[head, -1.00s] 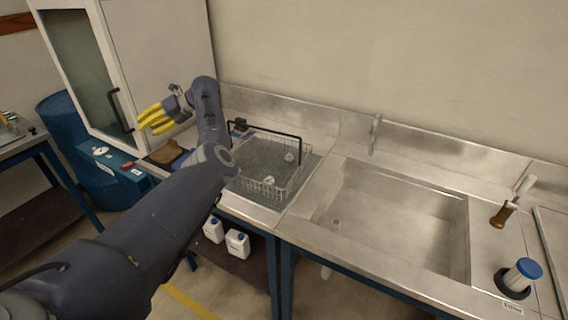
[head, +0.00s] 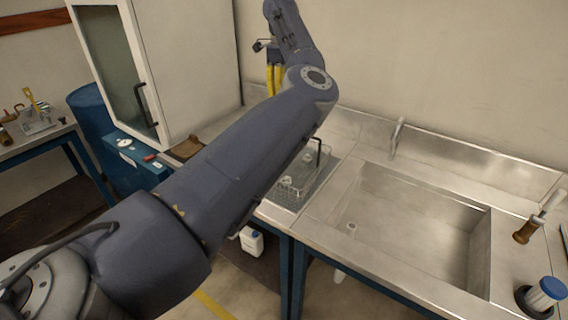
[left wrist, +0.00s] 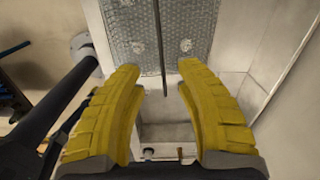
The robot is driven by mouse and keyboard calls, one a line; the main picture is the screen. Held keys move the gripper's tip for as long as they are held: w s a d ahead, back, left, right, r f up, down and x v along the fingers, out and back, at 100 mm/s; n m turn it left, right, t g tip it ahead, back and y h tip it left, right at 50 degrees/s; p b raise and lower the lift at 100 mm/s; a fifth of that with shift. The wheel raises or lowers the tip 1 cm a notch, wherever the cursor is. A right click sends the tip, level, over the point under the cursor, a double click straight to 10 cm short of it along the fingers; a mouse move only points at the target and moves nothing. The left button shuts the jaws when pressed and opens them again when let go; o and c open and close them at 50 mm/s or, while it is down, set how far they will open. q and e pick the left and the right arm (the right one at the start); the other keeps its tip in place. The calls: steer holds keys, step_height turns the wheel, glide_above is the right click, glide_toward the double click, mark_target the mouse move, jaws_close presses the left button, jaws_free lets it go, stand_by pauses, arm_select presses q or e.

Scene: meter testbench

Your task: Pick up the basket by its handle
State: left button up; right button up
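The wire basket (head: 318,177) sits on the metal counter left of the sink. My left arm covers much of it in the head view. Its black handle (head: 319,153) stands up at the right of the visible part. In the left wrist view the mesh-bottomed basket (left wrist: 198,25) is at the top, and the handle (left wrist: 160,45) is a thin dark bar running down between my fingertips. My left gripper (left wrist: 160,68) is open, its yellow fingers on either side of that bar in the picture. In the head view the left gripper (head: 273,80) points down, its tips hidden behind my arm.
The sink (head: 410,225) is right of the basket, with a tap (head: 397,137) behind it. A white cabinet (head: 185,70) with a dark handle stands at left. A brown object (head: 187,148) lies near its base. The wall closes off the back.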

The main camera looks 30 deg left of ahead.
arm_select(q)
step_height(320, 180, down, 14)
steer(key=shift+r, duration=0.2)
stand_by(0.6)
steer(key=shift+c, duration=0.4)
jaws_close()
